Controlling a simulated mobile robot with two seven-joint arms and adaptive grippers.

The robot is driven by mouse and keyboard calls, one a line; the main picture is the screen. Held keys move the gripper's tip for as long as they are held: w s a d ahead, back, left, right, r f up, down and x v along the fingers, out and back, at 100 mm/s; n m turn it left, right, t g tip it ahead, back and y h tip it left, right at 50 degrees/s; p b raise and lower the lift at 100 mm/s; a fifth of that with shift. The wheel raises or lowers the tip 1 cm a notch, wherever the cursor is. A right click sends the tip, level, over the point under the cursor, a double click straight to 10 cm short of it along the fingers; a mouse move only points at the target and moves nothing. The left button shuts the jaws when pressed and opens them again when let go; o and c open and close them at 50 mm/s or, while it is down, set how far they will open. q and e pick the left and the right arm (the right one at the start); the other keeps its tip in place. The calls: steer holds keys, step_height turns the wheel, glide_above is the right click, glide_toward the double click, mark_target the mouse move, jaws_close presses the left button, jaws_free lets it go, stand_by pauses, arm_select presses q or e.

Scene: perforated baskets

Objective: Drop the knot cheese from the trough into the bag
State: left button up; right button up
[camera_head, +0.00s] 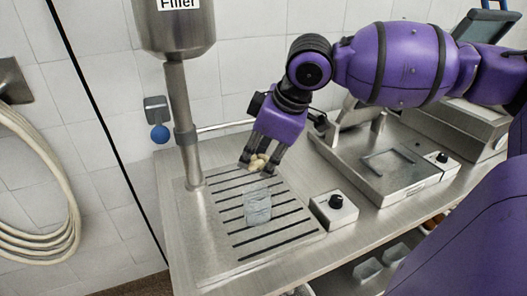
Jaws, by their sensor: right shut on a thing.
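My right gripper (258,167) comes in from the right and points down. It is shut on the pale, yellowish knot cheese (256,161), which shows between its fingertips. A clear, greyish bag (257,206) stands on the slotted metal drain plate, below and a little in front of the gripper. The cheese is above and behind the bag, apart from it. The bag's inside cannot be made out. No trough can be told for sure. My left gripper is not in view.
A steel filler (178,25) with a vertical pipe stands left of the bag. A small box with a black knob (334,211) is right of the plate. A metal machine (385,165) stands further right. The front of the slotted plate (270,247) is clear.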

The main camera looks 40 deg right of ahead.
steer(key=shift+w+a+f, duration=0.1)
steer(key=shift+a+f, duration=0.05)
steer(key=shift+f, duration=0.25)
steer(key=shift+f+b, duration=0.65)
steer(key=shift+f, duration=1.6)
steer(key=o, duration=1.7)
